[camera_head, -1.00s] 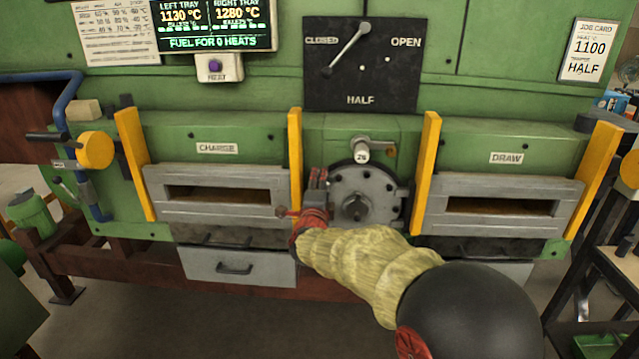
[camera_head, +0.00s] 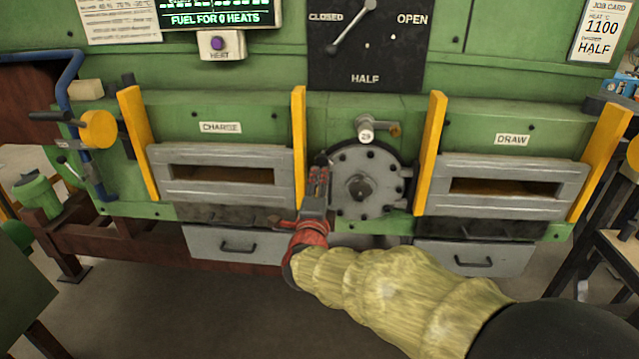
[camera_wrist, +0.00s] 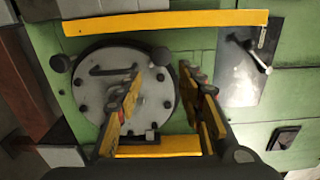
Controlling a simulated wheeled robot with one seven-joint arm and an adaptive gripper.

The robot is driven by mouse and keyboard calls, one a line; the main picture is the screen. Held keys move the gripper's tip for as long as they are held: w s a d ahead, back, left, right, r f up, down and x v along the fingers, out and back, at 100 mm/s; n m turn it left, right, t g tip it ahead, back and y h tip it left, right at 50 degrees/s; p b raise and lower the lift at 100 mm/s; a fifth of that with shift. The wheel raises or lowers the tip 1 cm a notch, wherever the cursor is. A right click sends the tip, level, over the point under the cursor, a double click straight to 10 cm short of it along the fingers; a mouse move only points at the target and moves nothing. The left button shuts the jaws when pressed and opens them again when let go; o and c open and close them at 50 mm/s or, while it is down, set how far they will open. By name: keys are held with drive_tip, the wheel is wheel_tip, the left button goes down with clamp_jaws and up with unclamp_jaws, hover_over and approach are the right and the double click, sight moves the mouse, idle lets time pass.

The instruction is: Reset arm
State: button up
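My gripper (camera_head: 316,182) is in front of the green furnace, just left of the round grey bolted cover (camera_head: 368,182). Its fingers point up and towards the furnace, and my yellow-sleeved arm reaches in from the lower right. In the wrist view my gripper (camera_wrist: 175,68) has its two fingers apart with nothing between them. The round cover (camera_wrist: 98,92) is beyond the left finger, which hides part of it. I cannot tell the exact gap between the fingers and the furnace face.
The CHARGE door (camera_head: 222,186) with yellow posts is on the left, the DRAW door (camera_head: 500,199) on the right. A lever on the black CLOSED/HALF/OPEN plate (camera_head: 365,60) is above. Grey drawers (camera_head: 235,245) sit below. A dark stand (camera_head: 610,245) is at right.

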drive_tip(key=s+a+f+n+g+y, duration=0.35)
drive_tip(key=a+f+n, duration=0.3)
drive_tip(key=f, duration=0.25)
drive_tip(key=s+f+n+g+y, duration=0.2)
drive_tip(key=s+f+n+g, duration=0.35)
drive_tip(key=s+n, duration=0.35)
drive_tip(key=s+d+r+n+g+h+p, duration=0.1)
drive_tip(key=s+d+r+n+g+p, duration=0.15)
drive_tip(key=s+d, duration=0.75)
drive_tip(key=s+d+r+n+g+h+p, duration=0.2)
drive_tip(key=s+d+n+g, duration=0.1)
drive_tip(key=s+d, duration=0.7)
drive_tip(key=s+d+r+m+t+h+p, duration=0.2)
drive_tip(key=s+d+r, duration=0.5)
drive_tip(key=d+r, duration=0.2)
drive_tip(key=shift+d+p, duration=0.3)
